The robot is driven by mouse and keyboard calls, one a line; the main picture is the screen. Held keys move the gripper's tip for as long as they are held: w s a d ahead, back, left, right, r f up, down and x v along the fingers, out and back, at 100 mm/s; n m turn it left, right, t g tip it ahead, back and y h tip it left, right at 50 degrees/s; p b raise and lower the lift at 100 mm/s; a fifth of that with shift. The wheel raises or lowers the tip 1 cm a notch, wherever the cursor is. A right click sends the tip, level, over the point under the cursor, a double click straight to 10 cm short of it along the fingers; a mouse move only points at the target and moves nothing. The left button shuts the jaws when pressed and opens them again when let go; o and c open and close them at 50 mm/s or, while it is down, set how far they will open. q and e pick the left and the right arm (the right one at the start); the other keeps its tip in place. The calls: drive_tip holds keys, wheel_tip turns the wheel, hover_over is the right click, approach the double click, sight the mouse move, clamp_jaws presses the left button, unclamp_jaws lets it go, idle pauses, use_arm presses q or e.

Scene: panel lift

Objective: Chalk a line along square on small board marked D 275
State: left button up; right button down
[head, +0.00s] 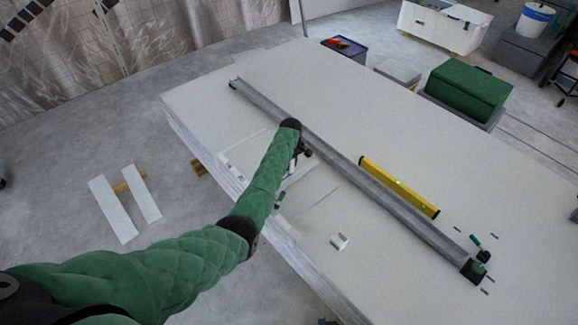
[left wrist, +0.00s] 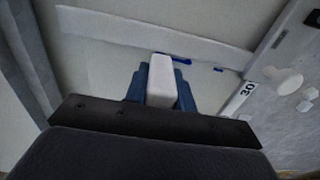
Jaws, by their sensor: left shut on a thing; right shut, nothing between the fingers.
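My left gripper (head: 294,172) reaches over the panel stack (head: 370,125) from the left. In the left wrist view its blue fingers (left wrist: 160,88) are shut on a white block-like piece (left wrist: 162,78), perhaps chalk. Just beyond its tip, short blue marks (left wrist: 217,70) lie on a pale surface near the edge of a long pale strip (left wrist: 140,27), perhaps the square. Whether the tip touches the surface cannot be told. I cannot read the mark D 275 in either view. My right gripper is not clearly in view.
A long grey rail (head: 340,165) lies across the stack, with a yellow level (head: 398,186) beside it. A small white item (head: 339,241) lies nearer. A label reading 30 (left wrist: 247,89) shows at right in the wrist view. White strips (head: 113,209) lie on the floor at left.

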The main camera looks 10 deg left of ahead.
use_arm(q)
drive_tip(key=shift+w+d, duration=0.35)
drive_tip(key=shift+w, duration=0.1)
drive_tip(key=shift+w+d+b, duration=0.1)
drive_tip(key=shift+b, duration=0.2)
drive_tip(key=shift+w+d+b, duration=0.5)
drive_tip(key=shift+w+b, duration=0.05)
drive_tip(key=shift+w, duration=0.15)
drive_tip(key=shift+w+d+f+b, duration=0.15)
drive_tip(key=shift+w+d+b, duration=0.5)
drive_tip(key=shift+w+b, duration=0.1)
